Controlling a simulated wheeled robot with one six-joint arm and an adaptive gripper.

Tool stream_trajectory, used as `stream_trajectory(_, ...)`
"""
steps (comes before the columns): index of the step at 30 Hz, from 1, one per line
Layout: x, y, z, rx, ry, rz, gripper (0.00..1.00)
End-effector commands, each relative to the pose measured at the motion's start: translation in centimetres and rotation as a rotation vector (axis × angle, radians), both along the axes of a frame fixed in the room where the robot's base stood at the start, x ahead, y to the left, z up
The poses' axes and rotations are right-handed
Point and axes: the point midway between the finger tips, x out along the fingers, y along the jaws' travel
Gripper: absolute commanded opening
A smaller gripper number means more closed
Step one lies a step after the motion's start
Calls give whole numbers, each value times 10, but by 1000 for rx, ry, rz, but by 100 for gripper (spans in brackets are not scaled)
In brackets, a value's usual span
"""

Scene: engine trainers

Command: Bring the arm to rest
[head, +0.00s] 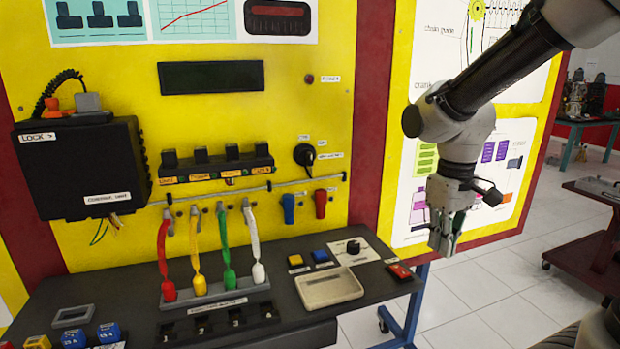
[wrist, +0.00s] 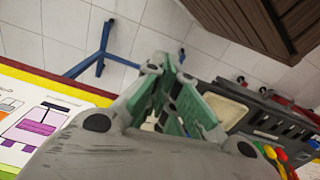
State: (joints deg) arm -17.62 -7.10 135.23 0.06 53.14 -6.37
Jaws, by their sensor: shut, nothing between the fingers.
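My gripper (head: 446,236) hangs at the end of my arm, to the right of the bench and in front of the yellow-edged poster board. It points downward in the head view and holds nothing. In the wrist view my gripper (wrist: 180,105) shows its green-padded fingers drawn together. The fingers are apart from the bench and the board.
A dark bench (head: 366,304) carries a grey holder (head: 218,303) with coloured connectors. A yellow panel (head: 310,100) with a black box (head: 75,170) stands behind it. Tiled floor (head: 500,272) is free to the right; a dark cart (head: 590,250) stands beyond.

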Motion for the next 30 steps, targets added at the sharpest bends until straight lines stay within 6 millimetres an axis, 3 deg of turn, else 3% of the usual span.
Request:
stream_trajectory(6,-62,-52,42,43,-150,-238,0)
stream_trajectory(12,-100,-82,66,74,-307,-358,0)
stream_trajectory(18,-110,-94,83,84,-393,-413,0)
stream_trajectory(30,-110,-94,83,83,-395,-414,0)
